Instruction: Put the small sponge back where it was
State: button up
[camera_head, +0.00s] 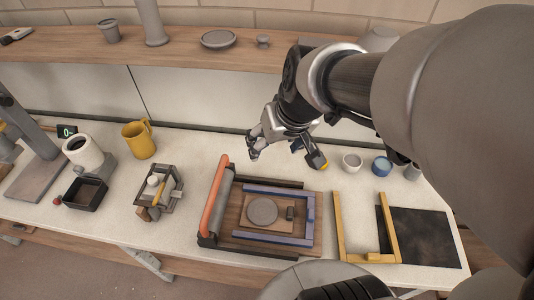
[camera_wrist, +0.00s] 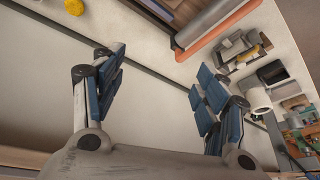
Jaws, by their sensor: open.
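A small yellow thing, likely the small sponge (camera_head: 323,167), shows beside one fingertip of my gripper (camera_head: 287,154) in the head view. Most of it is hidden by that finger. In the wrist view a yellow, rounded piece, likely the same sponge (camera_wrist: 74,6), lies on the pale tabletop and is cut by the top edge. It is outside the space between the fingers. My gripper also shows in the wrist view (camera_wrist: 160,68), with its blue-padded fingers wide apart and nothing between them. It hangs over the back of the table.
A frame with an orange-handled roller (camera_head: 214,197) and a grey disc (camera_head: 262,211) is in front. A white bowl (camera_head: 352,162) and a blue cup (camera_head: 381,166) stand to the right. A tool caddy (camera_head: 160,190) and yellow mug (camera_head: 139,139) stand left. A shelf (camera_head: 185,47) runs behind.

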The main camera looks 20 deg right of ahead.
jog(key=s+a+r, duration=0.1)
jog(key=s+a, duration=0.1)
jog(key=s, duration=0.5)
jog(key=s+a+r+n, duration=0.1)
jog(key=s+a, duration=0.1)
jog(key=s, duration=0.4)
jog(key=shift+s+a+r, duration=0.35)
notch_tip(320, 180, down, 5)
jog(key=b, duration=0.5)
